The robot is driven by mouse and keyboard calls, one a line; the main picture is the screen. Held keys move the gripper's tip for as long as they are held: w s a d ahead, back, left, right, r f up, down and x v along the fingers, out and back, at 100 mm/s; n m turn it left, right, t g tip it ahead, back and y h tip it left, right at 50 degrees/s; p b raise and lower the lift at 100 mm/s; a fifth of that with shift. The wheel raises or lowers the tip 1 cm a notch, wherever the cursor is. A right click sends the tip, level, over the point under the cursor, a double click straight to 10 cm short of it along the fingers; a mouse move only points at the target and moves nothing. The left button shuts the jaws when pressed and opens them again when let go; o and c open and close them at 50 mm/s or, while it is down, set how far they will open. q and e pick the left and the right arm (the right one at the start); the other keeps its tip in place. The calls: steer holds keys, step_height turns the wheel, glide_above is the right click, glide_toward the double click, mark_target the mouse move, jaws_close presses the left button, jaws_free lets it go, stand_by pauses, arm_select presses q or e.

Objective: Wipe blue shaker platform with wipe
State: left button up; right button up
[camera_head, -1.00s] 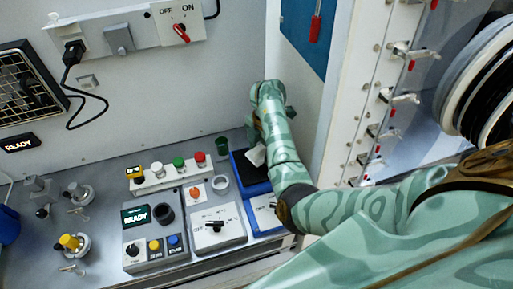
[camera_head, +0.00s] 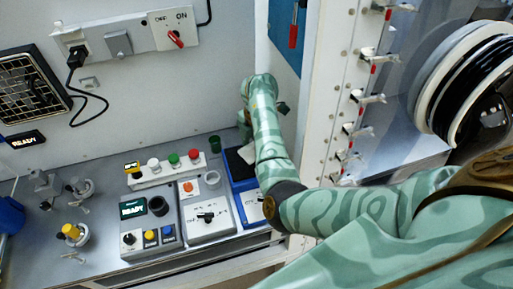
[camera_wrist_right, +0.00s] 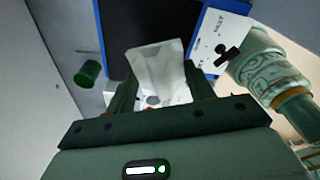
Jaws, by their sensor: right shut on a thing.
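The blue shaker platform (camera_head: 237,180) stands at the right end of the bench, a blue box with a dark flat top, partly covered by my right arm. In the right wrist view its blue rim (camera_wrist_right: 203,35) and dark top (camera_wrist_right: 130,20) lie beyond the fingers. My right gripper (camera_wrist_right: 161,88) is shut on the white wipe (camera_wrist_right: 158,62), which sticks out past the fingertips over the dark top. The wipe also shows in the head view (camera_head: 247,154) beside my arm. I cannot tell whether it touches the platform. My left gripper is not in view.
A green cup (camera_head: 215,144) stands just left of the platform; it also shows in the right wrist view (camera_wrist_right: 88,73). A white switch box (camera_head: 207,217) and a row of coloured buttons (camera_head: 174,160) are further left. A white panel with valves (camera_head: 350,130) rises at the right.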

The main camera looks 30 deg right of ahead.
step_height(320, 180, up, 2)
steer(key=shift+a+r+p, duration=0.1)
steer(key=shift+p, duration=0.4)
steer(key=shift+r+p, duration=0.35)
steer(key=shift+r, duration=0.05)
